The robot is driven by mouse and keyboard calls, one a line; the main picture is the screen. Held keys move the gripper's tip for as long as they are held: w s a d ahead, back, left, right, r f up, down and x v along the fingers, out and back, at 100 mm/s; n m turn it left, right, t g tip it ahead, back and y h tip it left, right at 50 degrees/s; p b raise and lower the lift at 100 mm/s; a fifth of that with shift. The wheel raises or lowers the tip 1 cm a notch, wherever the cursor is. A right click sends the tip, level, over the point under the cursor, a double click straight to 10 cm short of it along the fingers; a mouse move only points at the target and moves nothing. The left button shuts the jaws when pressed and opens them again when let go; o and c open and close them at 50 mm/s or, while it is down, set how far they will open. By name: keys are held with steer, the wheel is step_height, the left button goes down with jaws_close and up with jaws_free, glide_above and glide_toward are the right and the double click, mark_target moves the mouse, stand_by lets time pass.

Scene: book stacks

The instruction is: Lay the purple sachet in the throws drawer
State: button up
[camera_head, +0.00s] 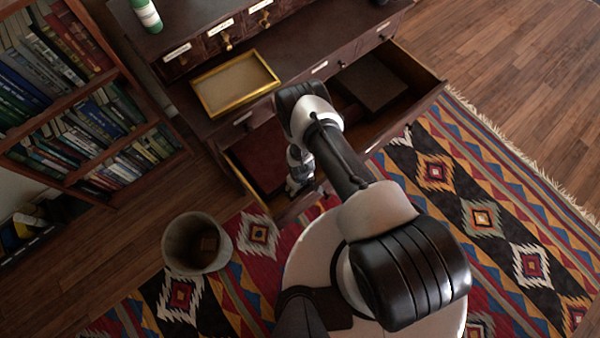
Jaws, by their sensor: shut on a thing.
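My gripper (296,186) is small and partly hidden by my arm. It points down over the front left part of an open, dark wooden drawer (408,119) low in the cabinet. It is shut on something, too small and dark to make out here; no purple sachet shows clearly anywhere. Inside the drawer a dark red flat thing (262,157) lies at the left and a dark brown box-like thing (370,84) at the right. My arm crosses the drawer's middle. I cannot read the drawer's label.
A gold-rimmed tray (206,101) and a green-and-white bottle (146,14) are on the cabinet (300,48). A grey bin (178,257) stands on the floor at left, with a brown thing inside. A bookcase (78,172) fills the left. A patterned rug (503,262) lies at right.

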steer(key=o, duration=1)
steer(key=shift+o, duration=0.2)
steer(key=shift+r, duration=0.1)
